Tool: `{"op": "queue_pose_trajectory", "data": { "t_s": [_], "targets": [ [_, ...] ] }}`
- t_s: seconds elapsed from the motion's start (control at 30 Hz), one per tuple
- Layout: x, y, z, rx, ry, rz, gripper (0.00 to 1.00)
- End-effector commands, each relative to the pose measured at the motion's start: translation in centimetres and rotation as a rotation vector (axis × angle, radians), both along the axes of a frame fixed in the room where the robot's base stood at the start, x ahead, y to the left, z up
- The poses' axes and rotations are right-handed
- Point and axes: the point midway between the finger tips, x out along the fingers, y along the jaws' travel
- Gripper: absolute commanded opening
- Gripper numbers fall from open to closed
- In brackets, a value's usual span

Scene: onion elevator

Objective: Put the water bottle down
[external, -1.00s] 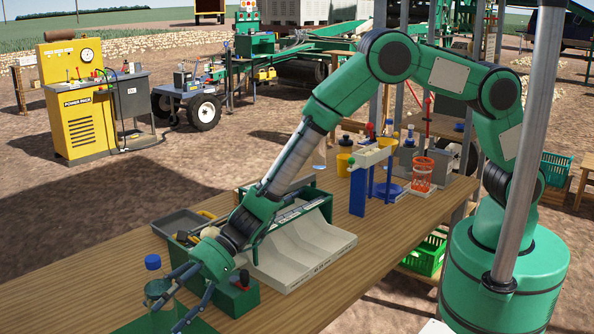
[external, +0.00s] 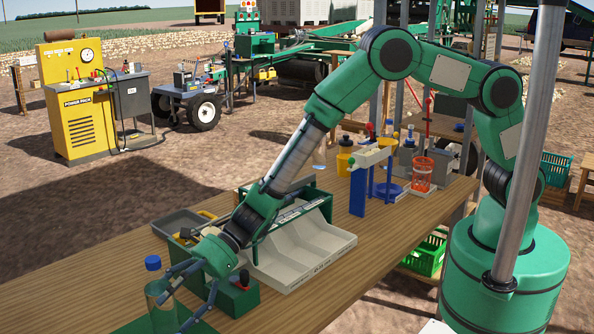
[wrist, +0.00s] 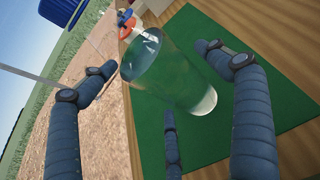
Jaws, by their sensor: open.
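The clear water bottle (external: 161,313) with a blue cap (external: 153,262) is upright at the near end of the workbench. In the wrist view the bottle (wrist: 165,72) has its base over the green mat (wrist: 255,108) and appears to stand on it; the cap (wrist: 62,10) is at the upper left. My gripper (external: 173,312) is open, with its fingers (wrist: 155,62) spread around and beside the bottle. Gaps show between the fingers and the bottle in the wrist view. The bottle's base is cut off in the external view.
A green box (external: 238,297) stands right beside my gripper. Behind it are a grey tray (external: 183,222) and a pale sectioned tray (external: 305,252). A blue stand (external: 358,190) and an orange basket (external: 422,174) are farther along the bench. The bench's right front stretch is clear.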

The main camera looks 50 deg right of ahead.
Motion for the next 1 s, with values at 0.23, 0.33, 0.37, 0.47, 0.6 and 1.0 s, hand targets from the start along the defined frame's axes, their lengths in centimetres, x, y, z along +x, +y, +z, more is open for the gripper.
{"op": "queue_pose_trajectory", "data": {
  "t_s": [0.23, 0.33, 0.37, 0.47, 0.6, 1.0],
  "targets": [
    [0.1, -3.0, 1.5, 0.001, 0.001, -0.002, 0.89],
    [0.1, -4.2, 1.9, 0.001, 0.000, -0.002, 0.89],
    [0.1, -4.5, 2.1, 0.001, 0.000, -0.002, 0.89],
    [0.0, -5.3, 2.3, 0.000, 0.001, 0.000, 0.89],
    [0.0, -5.9, 2.5, 0.001, 0.000, 0.000, 0.89],
    [0.0, -6.0, 2.5, 0.001, 0.000, 0.000, 0.89]
  ]
}}
